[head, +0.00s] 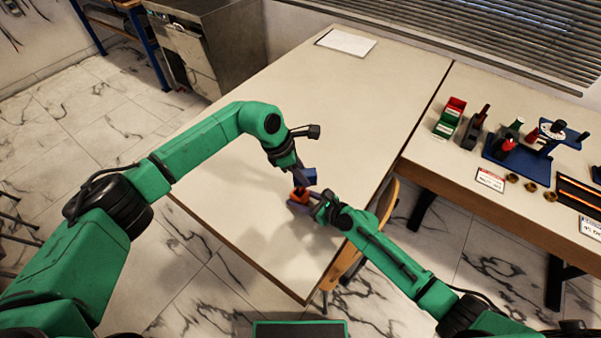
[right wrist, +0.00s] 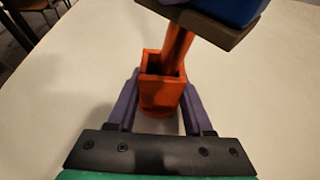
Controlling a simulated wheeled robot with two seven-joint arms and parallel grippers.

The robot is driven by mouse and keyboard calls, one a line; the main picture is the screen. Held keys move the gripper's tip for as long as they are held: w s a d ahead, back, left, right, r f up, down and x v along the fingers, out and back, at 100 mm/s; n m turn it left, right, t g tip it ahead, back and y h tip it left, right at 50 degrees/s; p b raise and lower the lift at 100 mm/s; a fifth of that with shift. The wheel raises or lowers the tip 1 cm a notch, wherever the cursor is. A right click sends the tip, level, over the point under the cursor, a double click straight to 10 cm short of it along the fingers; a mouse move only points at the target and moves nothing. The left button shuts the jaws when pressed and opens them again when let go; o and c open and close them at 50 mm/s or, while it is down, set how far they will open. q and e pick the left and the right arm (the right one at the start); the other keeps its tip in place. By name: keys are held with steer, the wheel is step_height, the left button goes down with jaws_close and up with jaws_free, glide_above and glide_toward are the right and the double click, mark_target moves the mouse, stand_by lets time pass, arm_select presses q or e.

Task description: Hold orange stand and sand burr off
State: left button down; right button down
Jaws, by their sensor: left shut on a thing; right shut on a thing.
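The orange stand (head: 299,194) is near the front middle of the left table. In the right wrist view it is an open square box (right wrist: 162,88) with an orange post (right wrist: 176,48) rising from it. My right gripper (head: 311,203) is shut on the stand, with a purple finger on either side of the box. My left gripper (head: 298,170) is shut on a blue block (head: 309,176) just above the stand. The block's brown underside (right wrist: 200,22) is at the post's top; I cannot tell whether they touch. No burr can be made out.
A white sheet (head: 346,42) lies at the table's far end. The right-hand table holds a red-and-green bin (head: 450,117), a blue-based rig (head: 512,150), brass rings (head: 530,187) and label cards (head: 490,179). A wooden chair (head: 346,262) stands by the table edge. Most of the left table is clear.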

arm_select(q)
steer(key=shift+s+a+f, duration=0.1)
steer(key=shift+a+f, duration=0.05)
steer(key=shift+f, duration=0.05)
arm_select(e)
steer(key=shift+s+f, duration=0.2)
steer(key=shift+f, duration=0.1)
arm_select(q)
steer(key=shift+s+a+f, duration=0.1)
steer(key=shift+s+a, duration=0.05)
steer(key=shift+a, duration=0.65)
steer(key=shift+s+a+f, duration=0.1)
steer(key=shift+a, duration=0.65)
steer(key=shift+w+d, duration=0.15)
steer(key=shift+d, duration=1.4)
arm_select(e)
steer(key=shift+a+r, duration=0.1)
